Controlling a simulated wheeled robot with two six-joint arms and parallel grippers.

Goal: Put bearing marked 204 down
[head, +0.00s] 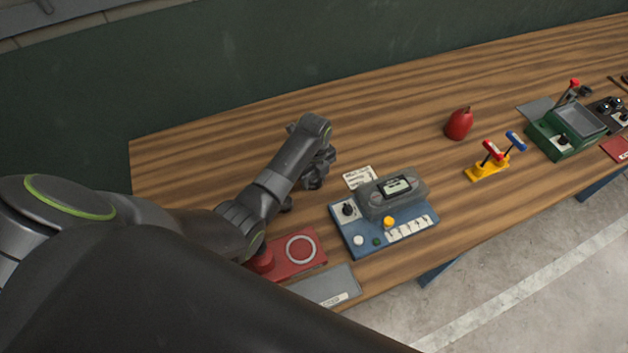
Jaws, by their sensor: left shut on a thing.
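My left gripper (318,174) is over the wooden bench, to the left of the blue tester and behind the red plate. It is shut. What it holds, taken to be the bearing marked 204, is hidden by the gripper and wrist, so no marking can be read. The red plate (318,250) with a white ring lies near the front edge; no bearing shows on it. A grey plate (321,288) with a small label lies in front of it, also bare where visible. My right gripper is out of view.
The blue tester (425,214) with a grey display unit stands right of the gripper, a white card (359,177) behind it. Farther right are a red rounded object (459,124), a yellow lever stand (487,168) and a green device (558,147). The bench's (215,150) back left is clear.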

